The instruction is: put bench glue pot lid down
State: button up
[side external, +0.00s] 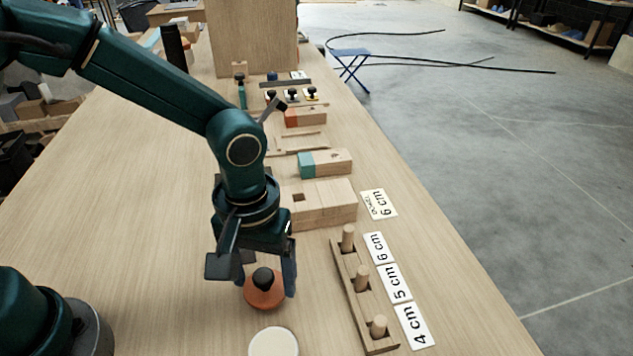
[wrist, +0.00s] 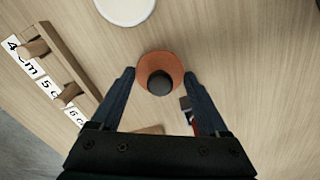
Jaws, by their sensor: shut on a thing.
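The orange round lid (side external: 264,294) with a black knob is between the fingers of my gripper (side external: 267,284). The gripper is shut on it and points down. In the wrist view the lid (wrist: 146,66) shows between the two fingertips, with its knob facing the camera. The lid is low over the bench; I cannot tell if it touches the wood. A round pot with a pale cream top (side external: 273,342) stands just in front of the lid, apart from it, cut by the bottom edge. It also shows at the top of the wrist view (wrist: 125,8).
A wooden rack with several dowels (side external: 362,302) stands right of my gripper, beside cards marked 4 cm, 5 cm and 6 cm (side external: 394,284). Wooden blocks (side external: 325,205) lie behind. The bench left of my gripper (side external: 130,215) is bare. The bench's right edge drops to the floor.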

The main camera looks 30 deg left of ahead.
jog(key=shift+f, duration=0.95)
jog(key=shift+f, duration=0.1)
jog(key=o, duration=1.2)
